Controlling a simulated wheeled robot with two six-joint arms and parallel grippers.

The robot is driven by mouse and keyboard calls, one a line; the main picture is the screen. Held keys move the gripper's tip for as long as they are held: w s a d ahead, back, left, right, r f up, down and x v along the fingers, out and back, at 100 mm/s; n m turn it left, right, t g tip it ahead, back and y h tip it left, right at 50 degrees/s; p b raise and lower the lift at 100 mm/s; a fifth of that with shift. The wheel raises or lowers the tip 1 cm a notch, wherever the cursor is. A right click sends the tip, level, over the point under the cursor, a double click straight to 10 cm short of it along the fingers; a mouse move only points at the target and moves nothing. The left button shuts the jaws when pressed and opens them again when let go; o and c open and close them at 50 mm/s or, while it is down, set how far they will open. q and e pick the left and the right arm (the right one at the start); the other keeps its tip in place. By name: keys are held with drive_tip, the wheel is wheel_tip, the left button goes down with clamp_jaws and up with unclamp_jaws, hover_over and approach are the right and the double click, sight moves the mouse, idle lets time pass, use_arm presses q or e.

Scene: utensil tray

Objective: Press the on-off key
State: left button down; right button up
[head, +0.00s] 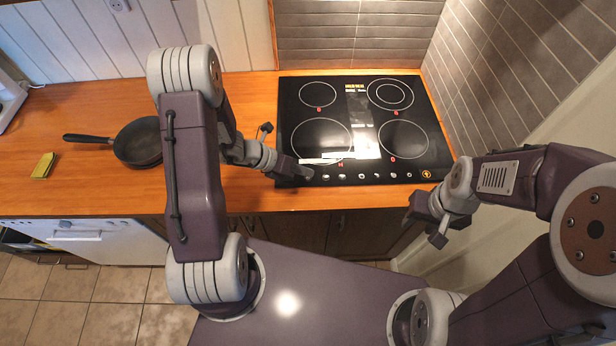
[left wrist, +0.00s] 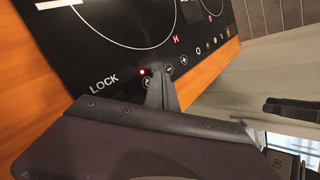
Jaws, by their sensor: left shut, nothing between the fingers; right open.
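The black cooktop (head: 290,120) is set in the wooden counter, with a row of small keys (head: 345,177) along its front edge. An orange round mark (head: 426,174) is at the right end of that row; I cannot tell for sure which key is the on-off key. My left gripper (head: 306,173) is shut and empty, low over the front left keys. In the left wrist view its fingertips (left wrist: 168,92) are by a key with a curved symbol (left wrist: 149,83), next to a lit red dot; contact cannot be told. My right gripper (head: 437,222) is open and empty, in front of the counter.
A dark frying pan (head: 138,142) and a yellow sponge-like block (head: 43,166) lie on the counter (head: 90,190) at left. A tiled wall (head: 520,70) stands close on the right. Red markings glow on the cooktop's zones.

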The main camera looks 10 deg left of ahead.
sight(305, 179)
use_arm(q)
drive_tip(key=shift+f+b, duration=0.4)
drive_tip(key=shift+f, duration=0.05)
drive_tip(key=shift+f, duration=0.2)
drive_tip(key=shift+r, duration=0.15)
drive_tip(key=shift+r+p, duration=0.45)
drive_tip(key=shift+r, duration=0.1)
wheel_tip(305, 179, up, 6)
drive_tip(key=p, duration=0.5)
drive_tip(key=shift+d+f, duration=0.1)
idle(0.3)
